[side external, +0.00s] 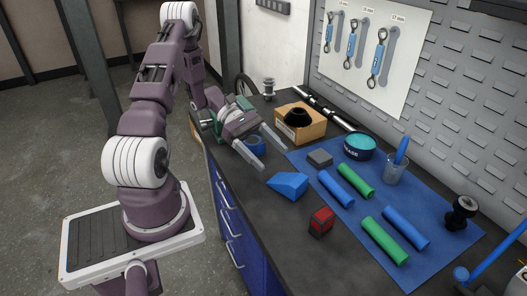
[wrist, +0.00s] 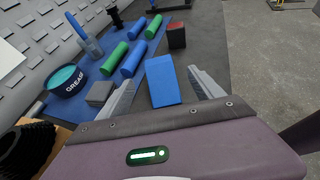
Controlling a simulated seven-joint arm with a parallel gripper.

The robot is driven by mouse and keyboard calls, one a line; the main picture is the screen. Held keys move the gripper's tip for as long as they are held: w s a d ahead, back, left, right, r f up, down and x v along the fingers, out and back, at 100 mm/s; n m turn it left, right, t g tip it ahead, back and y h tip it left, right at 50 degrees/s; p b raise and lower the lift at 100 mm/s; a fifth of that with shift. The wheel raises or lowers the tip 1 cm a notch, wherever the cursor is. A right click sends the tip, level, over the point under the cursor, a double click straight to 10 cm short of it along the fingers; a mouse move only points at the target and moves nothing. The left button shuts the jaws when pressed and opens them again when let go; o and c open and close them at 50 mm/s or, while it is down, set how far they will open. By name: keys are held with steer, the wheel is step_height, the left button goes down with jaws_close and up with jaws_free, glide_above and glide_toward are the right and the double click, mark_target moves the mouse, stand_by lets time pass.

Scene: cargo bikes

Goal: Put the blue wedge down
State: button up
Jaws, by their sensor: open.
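The blue wedge (side external: 288,185) rests on the dark bench top, at the left edge of the blue mat (side external: 427,258). In the wrist view the wedge (wrist: 162,82) lies ahead of my gripper, between the lines of the two fingers. My gripper (side external: 268,155) is open with nothing between its fingers, and its fingertips are a little short of the wedge in the side view. In the wrist view the open fingers of my gripper (wrist: 160,90) show on both sides of the wedge, with gaps visible.
A red and black block (side external: 321,221) stands right of the wedge. A grey block (side external: 319,158), blue and green cylinders (side external: 336,189) and a grease tub (side external: 359,147) are on the mat. A cardboard box (side external: 300,127) is behind my gripper. The bench's front edge is close to the wedge.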

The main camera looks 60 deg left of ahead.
steer(key=s+d+r+m+g+y, duration=0.4)
steer(key=d+r+m+g+y, duration=0.15)
steer(key=d+r+m, duration=0.75)
steer(key=s+d+r+m+t+y, duration=0.3)
steer(key=s+r+m+t+y, duration=0.3)
steer(key=s, duration=0.5)
step_height(320, 180, up, 2)
steer(key=m+y, duration=0.1)
steer(key=m, duration=0.2)
steer(key=shift+s, duration=0.2)
steer(key=shift+o, duration=0.4)
steer(key=shift+d+r, duration=0.1)
steer(key=shift+r, duration=0.05)
